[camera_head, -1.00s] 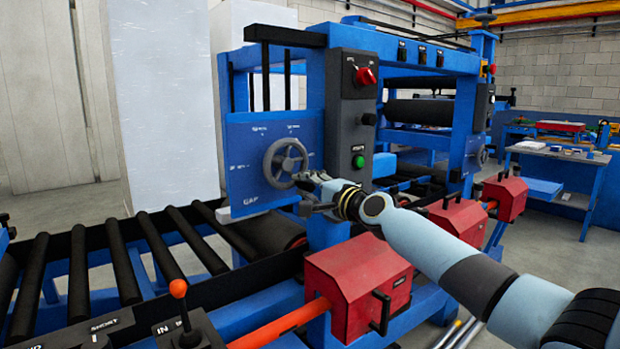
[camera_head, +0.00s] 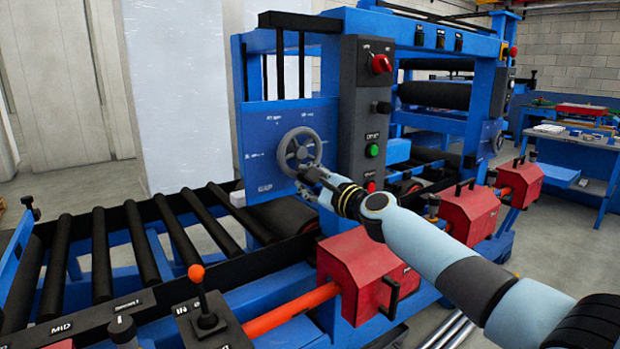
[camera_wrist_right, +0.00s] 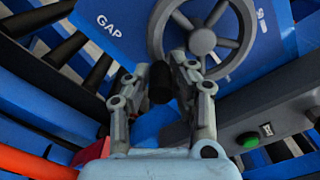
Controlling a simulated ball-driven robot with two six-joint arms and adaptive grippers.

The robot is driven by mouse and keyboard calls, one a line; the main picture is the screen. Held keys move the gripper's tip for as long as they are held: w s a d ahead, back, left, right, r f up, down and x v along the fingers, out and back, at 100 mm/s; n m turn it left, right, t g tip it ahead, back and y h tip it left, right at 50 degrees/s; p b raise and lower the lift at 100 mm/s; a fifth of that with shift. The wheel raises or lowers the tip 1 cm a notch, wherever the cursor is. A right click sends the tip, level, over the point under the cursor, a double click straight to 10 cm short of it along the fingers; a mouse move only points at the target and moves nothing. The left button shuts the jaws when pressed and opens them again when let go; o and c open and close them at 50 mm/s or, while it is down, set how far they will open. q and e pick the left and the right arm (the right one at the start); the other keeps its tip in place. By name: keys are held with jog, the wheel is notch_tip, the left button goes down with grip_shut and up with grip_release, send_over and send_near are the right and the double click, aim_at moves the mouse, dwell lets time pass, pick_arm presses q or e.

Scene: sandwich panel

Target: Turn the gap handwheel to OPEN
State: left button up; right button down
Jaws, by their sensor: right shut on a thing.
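The gap handwheel (camera_head: 299,149) is a grey spoked wheel on a blue panel (camera_head: 262,165) marked GAP, on the near side of the blue machine. My right gripper (camera_head: 308,174) is at the wheel's lower right rim. In the right wrist view the gripper (camera_wrist_right: 160,78) is shut on the wheel's dark knob (camera_wrist_right: 160,82), with the wheel's rim and hub (camera_wrist_right: 202,41) just beyond. The panel's small markings around the wheel are too small to read. My left gripper is not in view.
A dark control column (camera_head: 364,120) with a red switch and green button stands just right of the wheel. Red housings (camera_head: 367,275) and an orange shaft (camera_head: 290,309) lie below my right arm. A roller conveyor (camera_head: 145,250) runs left. An orange-topped lever (camera_head: 197,285) stands in front.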

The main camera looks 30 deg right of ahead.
jog(key=shift+s+a+f, duration=0.1)
jog(key=shift+f, duration=0.2)
jog(key=c, duration=1.4)
grip_release()
jog(key=shift+o, duration=1.2)
jog(key=shift+r, duration=0.2)
jog(key=s, duration=0.8)
jog(key=s+d, duration=0.1)
jog(key=s, duration=0.3)
jog(key=shift+f, duration=0.15)
